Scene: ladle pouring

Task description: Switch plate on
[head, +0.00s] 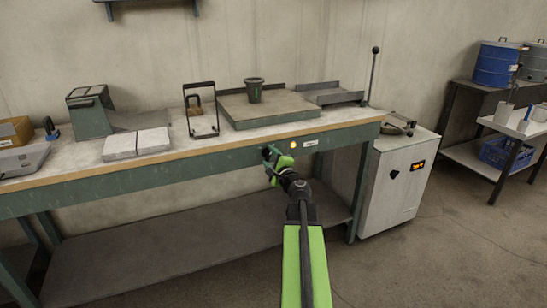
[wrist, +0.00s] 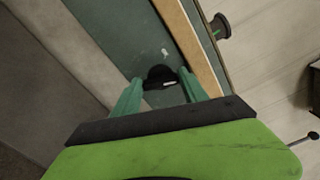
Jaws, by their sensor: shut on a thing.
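The plate (head: 235,107) is a flat grey-topped slab with green sides on the workbench, and a dark cup (head: 254,91) stands on it. Below it, on the green front rail of the bench, a small amber lamp (head: 293,145) glows beside a white label (head: 311,143). My gripper (head: 271,156) is at this rail, just left of the lamp. In the wrist view my gripper (wrist: 160,84) has its green fingers on either side of a black knob (wrist: 161,74) with a white mark, and is shut on it. The knob's lower part is partly hidden.
A wire stand (head: 202,112), pale blocks (head: 136,144) and a green box-like device (head: 90,112) stand left on the bench. A white cabinet (head: 395,185) with an orange display stands right. Open floor lies in front.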

